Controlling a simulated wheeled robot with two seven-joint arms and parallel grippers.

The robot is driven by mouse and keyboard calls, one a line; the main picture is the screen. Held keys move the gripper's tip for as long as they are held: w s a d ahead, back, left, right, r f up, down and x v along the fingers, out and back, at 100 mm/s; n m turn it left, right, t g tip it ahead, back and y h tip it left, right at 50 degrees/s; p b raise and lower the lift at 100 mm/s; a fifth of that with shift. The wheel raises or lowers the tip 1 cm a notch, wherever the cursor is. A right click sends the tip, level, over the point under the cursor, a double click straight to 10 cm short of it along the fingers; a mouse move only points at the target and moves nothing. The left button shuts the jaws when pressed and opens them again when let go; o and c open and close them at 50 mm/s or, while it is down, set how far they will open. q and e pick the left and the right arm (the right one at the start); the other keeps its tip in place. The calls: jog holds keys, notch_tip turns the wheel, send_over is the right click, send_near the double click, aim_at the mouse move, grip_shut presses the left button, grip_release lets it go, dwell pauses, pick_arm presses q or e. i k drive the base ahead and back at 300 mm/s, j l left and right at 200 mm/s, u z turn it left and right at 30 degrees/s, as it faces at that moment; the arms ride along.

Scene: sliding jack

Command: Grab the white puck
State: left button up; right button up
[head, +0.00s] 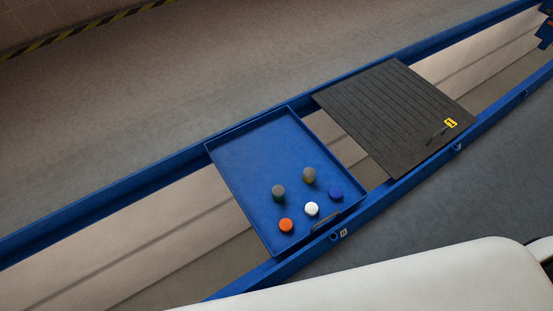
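The white puck (311,209) sits in the blue tray (250,160), near the tray's front edge. It stands between an orange puck (286,225) at its left and a blue puck (335,194) at its right. Two grey-topped pieces, one greenish on its side (278,191) and one yellowish (309,175), stand just behind it. Nothing covers the white puck. Neither of my grippers shows in the head view.
The tray rests across blue rails (110,203) over a pit. A dark ribbed cover (385,110) with a handle and a yellow label lies to the right, a gap between. A dark handle (325,222) is on the tray's front edge.

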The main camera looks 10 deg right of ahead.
aim_at(311, 210)
jog(key=k+z, duration=0.15)
jog(key=z, duration=0.25)
jog(key=k+z, duration=0.15)
jog(key=z, duration=0.3)
